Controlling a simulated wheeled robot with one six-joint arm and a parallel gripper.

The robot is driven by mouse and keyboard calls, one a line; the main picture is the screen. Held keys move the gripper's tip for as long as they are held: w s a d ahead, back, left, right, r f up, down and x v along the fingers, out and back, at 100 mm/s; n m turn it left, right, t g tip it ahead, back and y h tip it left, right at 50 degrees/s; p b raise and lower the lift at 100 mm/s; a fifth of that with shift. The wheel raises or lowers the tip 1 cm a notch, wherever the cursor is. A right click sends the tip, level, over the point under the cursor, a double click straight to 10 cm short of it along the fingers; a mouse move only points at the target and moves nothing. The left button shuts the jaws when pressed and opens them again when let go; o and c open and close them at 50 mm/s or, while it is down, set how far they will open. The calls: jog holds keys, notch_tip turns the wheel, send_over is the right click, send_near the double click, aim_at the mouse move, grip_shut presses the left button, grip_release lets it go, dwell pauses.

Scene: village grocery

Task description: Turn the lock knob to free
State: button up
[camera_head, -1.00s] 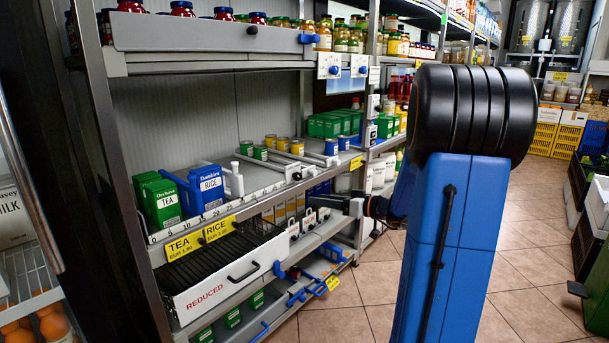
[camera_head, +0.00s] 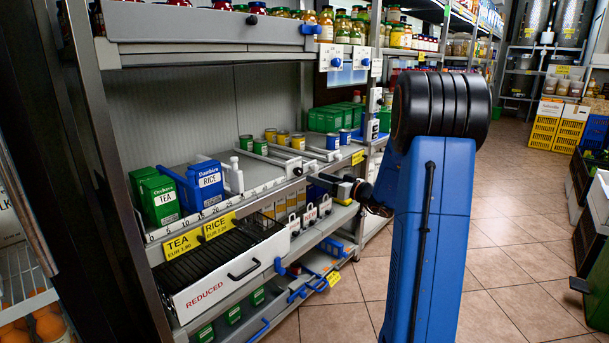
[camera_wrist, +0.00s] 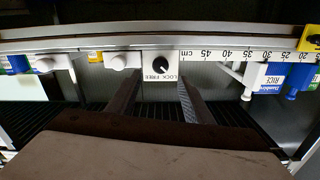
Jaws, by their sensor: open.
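The lock knob (camera_wrist: 160,68) is a small black round knob on a white plate marked LOCK and FREE, on the shelf's front edge. In the wrist view it sits near the middle, just beyond my gripper (camera_wrist: 157,96), whose two fingers stand apart to either side with nothing between them. The fingers look apart from the knob. The picture is too small to tell surely which word its pointer faces. In the head view the knob (camera_head: 298,171) shows small on the shelf edge, with my gripper (camera_head: 320,181) close on its right.
A ruler strip (camera_wrist: 230,54) runs along the shelf edge beside the knob. Green tea boxes (camera_head: 160,200) and blue rice boxes (camera_head: 209,188) stand on the shelf. A wire drawer marked REDUCED (camera_head: 215,287) sticks out below. The tiled floor (camera_head: 510,240) at right is clear.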

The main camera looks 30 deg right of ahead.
aim_at(301, 172)
jog(key=x, duration=0.7)
jog(key=shift+w+a+f, duration=0.1)
jog(key=shift+w+a, duration=0.05)
jog(key=shift+w, duration=0.1)
jog(key=c, duration=1.1)
